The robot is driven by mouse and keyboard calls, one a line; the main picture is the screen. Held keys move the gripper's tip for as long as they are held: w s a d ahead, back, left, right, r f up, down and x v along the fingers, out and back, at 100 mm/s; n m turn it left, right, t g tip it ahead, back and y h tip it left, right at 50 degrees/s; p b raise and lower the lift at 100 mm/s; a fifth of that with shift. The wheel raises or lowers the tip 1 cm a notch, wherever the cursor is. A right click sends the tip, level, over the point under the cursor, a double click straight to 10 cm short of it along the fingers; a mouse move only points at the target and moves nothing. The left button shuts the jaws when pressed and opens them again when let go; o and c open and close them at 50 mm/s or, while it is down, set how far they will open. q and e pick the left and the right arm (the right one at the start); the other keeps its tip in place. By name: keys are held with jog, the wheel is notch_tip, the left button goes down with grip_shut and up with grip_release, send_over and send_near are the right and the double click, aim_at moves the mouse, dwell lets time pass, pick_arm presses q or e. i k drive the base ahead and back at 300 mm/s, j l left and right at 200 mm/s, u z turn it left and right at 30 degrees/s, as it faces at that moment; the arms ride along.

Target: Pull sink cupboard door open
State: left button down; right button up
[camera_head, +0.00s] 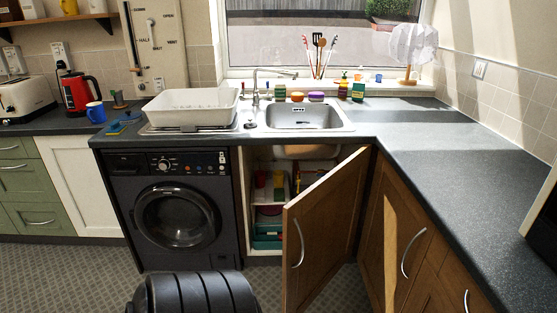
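The brown wooden sink cupboard door (325,235) stands well open, swung out toward me from its right-hand hinge side. Its curved metal handle (299,243) is on the left part of the door, and nothing grips it. The cupboard interior (268,205) shows to the left of the door, with coloured items and bins inside; the door hides its right part. My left gripper is not in view.
A black washing machine (178,212) stands left of the cupboard. Another brown cupboard door (396,245) is close on the right. Patterned floor (335,291) shows in front.

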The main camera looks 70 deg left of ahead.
aim_at(319, 225)
jog(key=k+j+z, duration=0.1)
jog(key=j, duration=0.35)
jog(key=k+j, duration=0.25)
jog(key=j, duration=0.2)
jog(key=k+j+z, duration=0.15)
jog(key=j, duration=0.25)
jog(key=k+j+z, duration=0.1)
jog(key=j, duration=0.35)
jog(key=k+j, duration=0.3)
jog(key=k+j+z, duration=0.15)
jog(key=j, duration=0.35)
jog(key=k, duration=0.05)
